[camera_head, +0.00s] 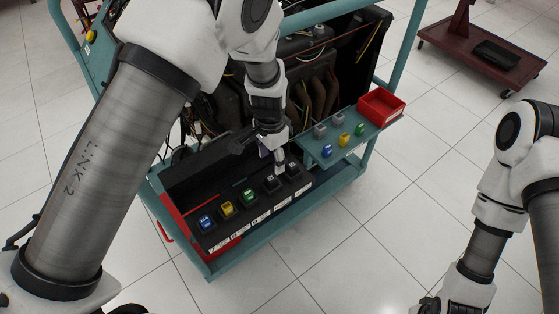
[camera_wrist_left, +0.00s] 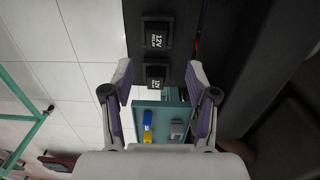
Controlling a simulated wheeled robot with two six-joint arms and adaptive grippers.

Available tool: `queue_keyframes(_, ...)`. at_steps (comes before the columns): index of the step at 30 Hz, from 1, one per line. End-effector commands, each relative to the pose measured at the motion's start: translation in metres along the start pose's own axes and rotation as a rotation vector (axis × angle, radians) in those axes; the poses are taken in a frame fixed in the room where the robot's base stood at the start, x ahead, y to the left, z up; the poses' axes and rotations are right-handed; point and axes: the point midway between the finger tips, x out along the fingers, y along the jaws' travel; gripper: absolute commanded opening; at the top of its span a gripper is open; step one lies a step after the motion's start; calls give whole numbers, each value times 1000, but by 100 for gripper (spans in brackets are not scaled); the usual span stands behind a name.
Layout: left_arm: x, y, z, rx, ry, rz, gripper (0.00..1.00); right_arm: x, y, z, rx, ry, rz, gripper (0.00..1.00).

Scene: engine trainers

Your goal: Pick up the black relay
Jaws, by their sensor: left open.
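Two black relays, marked 12V RELAY, sit in the black panel (camera_head: 225,238) at the trainer's front. One relay (camera_head: 272,184) is left of the other relay (camera_head: 294,170) in the head view. In the left wrist view one relay (camera_wrist_left: 157,35) is at the top, beyond the fingers, and the other relay (camera_wrist_left: 155,76) is between the fingertips. My left gripper (camera_head: 279,164) points down just above the relays. In its wrist view, the gripper (camera_wrist_left: 160,82) is open, a finger on each side of the lower relay, with visible gaps. Whether the tips reach its depth is unclear.
Blue (camera_head: 207,223), yellow (camera_head: 227,209) and green (camera_head: 249,197) fuses sit in the same panel. A teal side shelf (camera_head: 323,158) holds several small loose parts and a red bin (camera_head: 381,106). Engine parts and a teal frame rise behind the panel. Open floor lies in front.

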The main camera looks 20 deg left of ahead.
Motion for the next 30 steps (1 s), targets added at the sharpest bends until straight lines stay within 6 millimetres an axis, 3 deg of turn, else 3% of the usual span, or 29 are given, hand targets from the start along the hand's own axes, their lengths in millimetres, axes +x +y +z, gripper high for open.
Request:
queue_keyframes(11, 38, 2, 4, -2, -2, 1, 58, 5, 0, 2, 0, -4, 0, 40)
queue_keyframes(18, 77, 4, 7, -1, -1, 1, 58, 11, 0, 2, 0, -4, 0, 40)
queue_keyframes(24, 78, 4, 7, -1, 0, -1, 58, 11, 0, 1, 0, -3, 0, 40)
queue_keyframes(25, 78, 4, 7, -1, 0, 0, 51, 11, 0, 1, 0, -3, 0, 40)
queue_keyframes(29, 78, 4, 7, -1, 0, 0, 5, 11, 0, 1, 0, -3, 0, 40)
queue_keyframes(30, 78, 4, 7, -1, 0, 0, 0, 11, 0, 1, 0, -3, 0, 40)
